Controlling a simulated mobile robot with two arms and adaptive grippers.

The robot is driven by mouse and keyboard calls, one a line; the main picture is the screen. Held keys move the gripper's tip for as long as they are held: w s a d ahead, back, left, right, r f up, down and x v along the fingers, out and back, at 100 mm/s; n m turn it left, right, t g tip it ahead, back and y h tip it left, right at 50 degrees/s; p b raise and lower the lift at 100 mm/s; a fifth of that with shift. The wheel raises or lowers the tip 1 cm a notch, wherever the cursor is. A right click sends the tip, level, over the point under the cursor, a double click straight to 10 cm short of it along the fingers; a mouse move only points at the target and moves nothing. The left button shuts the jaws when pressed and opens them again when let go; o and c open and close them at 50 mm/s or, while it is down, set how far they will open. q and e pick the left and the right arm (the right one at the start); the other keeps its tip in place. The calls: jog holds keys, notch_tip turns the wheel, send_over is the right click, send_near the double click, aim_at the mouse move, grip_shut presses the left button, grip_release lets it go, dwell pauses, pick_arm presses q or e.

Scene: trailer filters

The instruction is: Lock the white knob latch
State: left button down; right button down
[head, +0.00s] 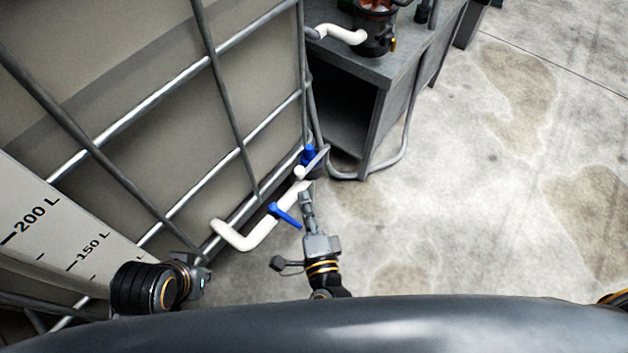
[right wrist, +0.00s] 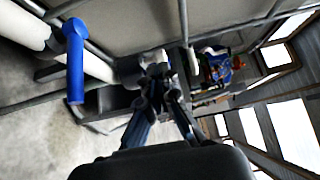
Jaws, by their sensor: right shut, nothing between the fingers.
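A small white knob (head: 299,172) sits beside a blue part at the lower right corner of the caged tank in the head view. I take it to be the latch knob; whether it is locked I cannot tell. My right gripper (head: 306,195) is shut and empty, with its fingertips just below the knob. In the right wrist view the shut fingers (right wrist: 158,85) point at a dark fitting and partly cover it. Contact is unclear. My left arm shows at the lower left of the head view; its fingers cannot be made out.
A white pipe (head: 248,238) with a blue lever handle (head: 285,214) runs along the tank's lower edge, close to my right gripper. The blue handle also shows in the right wrist view (right wrist: 74,65). A grey cabinet (head: 398,75) stands behind. The concrete floor at right is clear.

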jog(key=s+d, duration=0.1)
jog(key=s, duration=0.6)
jog(key=shift+s+d, duration=0.2)
jog(key=shift+d, duration=0.05)
